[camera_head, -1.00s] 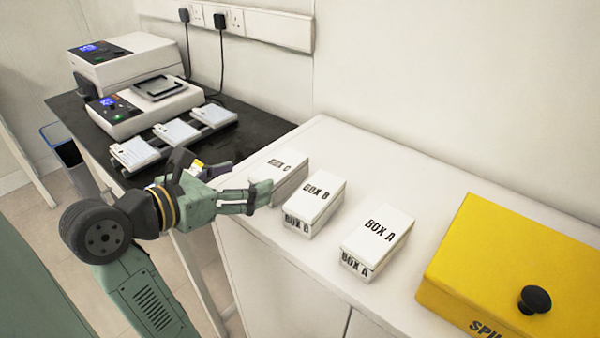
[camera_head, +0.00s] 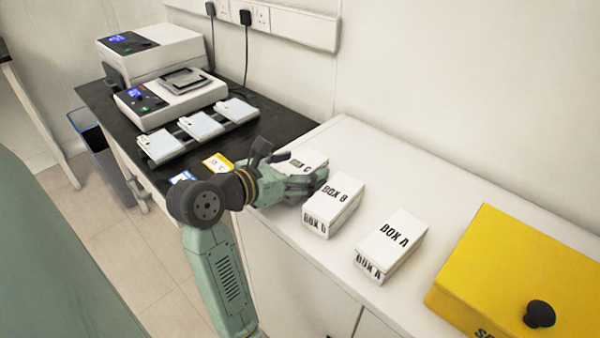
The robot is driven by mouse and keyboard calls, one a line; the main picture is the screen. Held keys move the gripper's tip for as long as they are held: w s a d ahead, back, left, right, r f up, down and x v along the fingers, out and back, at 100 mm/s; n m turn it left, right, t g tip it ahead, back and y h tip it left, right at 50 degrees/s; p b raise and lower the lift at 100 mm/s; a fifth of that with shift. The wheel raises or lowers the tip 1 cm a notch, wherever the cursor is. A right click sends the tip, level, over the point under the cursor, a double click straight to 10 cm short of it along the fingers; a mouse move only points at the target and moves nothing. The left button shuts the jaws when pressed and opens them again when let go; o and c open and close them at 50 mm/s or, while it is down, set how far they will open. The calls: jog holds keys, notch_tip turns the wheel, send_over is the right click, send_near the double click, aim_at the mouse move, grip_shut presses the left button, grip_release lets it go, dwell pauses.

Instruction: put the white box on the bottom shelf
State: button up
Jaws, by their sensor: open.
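Three white lidded boxes stand in a row on the white counter (camera_head: 450,185): BOX A (camera_head: 392,240), BOX B (camera_head: 336,200) and BOX C (camera_head: 303,158). My gripper (camera_head: 314,182) is open, at the near side of BOX C and by the left edge of BOX B. It hides most of BOX C. I cannot tell whether its fingers touch either box or lie around BOX C. No shelf shows in this view.
A yellow box with a black knob (camera_head: 520,275) stands at the counter's right. On the black bench (camera_head: 265,125) are white instruments (camera_head: 170,97), several white plates (camera_head: 197,127) and a yellow-edged card (camera_head: 217,163). A bin (camera_head: 112,165) stands on the floor at left.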

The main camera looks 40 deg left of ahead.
jog(key=shift+c, duration=0.5)
jog(key=c, duration=1.3)
jog(key=shift+c, duration=1.2)
jog(key=shift+r, duration=0.15)
